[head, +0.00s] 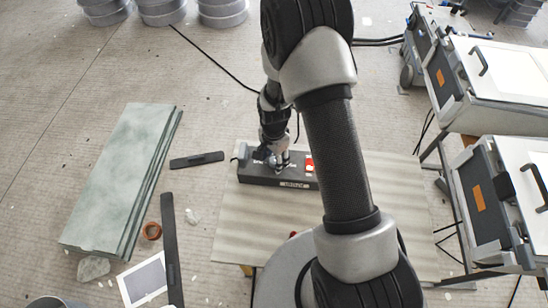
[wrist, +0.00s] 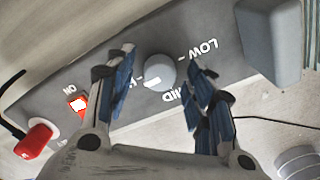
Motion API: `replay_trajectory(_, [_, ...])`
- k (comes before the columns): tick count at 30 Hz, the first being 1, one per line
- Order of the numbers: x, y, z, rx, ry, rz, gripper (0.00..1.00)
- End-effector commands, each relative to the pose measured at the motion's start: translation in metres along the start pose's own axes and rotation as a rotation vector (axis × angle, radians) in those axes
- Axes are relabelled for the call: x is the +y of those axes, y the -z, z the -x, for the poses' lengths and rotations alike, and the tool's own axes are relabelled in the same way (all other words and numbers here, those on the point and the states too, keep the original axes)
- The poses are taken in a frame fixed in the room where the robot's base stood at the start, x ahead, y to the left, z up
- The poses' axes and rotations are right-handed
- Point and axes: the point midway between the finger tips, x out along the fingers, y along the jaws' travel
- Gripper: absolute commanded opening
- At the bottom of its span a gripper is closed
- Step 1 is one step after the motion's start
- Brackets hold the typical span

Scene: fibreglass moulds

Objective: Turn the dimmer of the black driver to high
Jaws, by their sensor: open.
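The black driver (head: 262,181) is a long dark box on a pale board, and its top fills much of the wrist view (wrist: 215,38). Its dimmer is a round grey knob (wrist: 161,68) with a white mark on its lower-left side. LOW is printed to the knob's upper right and MID below it, both upside down. A third label to the left is mostly hidden by a finger. The mark points between MID and that label. My gripper (wrist: 163,64) is open, with one blue-padded finger on either side of the knob. Contact cannot be told. It also shows over the driver (head: 277,163).
A red switch (wrist: 78,103) marked ON and a red plug (wrist: 37,138) are left of the knob. A grey block (wrist: 270,45) rises at the right. A green slab (head: 120,175) lies left; white-topped cases (head: 505,75) stand right.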

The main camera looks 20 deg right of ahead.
Motion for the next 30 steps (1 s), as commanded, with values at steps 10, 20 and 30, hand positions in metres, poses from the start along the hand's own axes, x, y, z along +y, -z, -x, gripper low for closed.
replay_trajectory(10, [-0.001, 0.0, 0.014, 0.001, 0.002, 0.0, 0.49])
replay_trajectory(20, [-0.001, 0.001, 0.082, 0.002, 0.004, 0.0, 0.49])
replay_trajectory(30, [0.0, 0.0, 0.119, 0.0, 0.001, 0.0, 0.49])
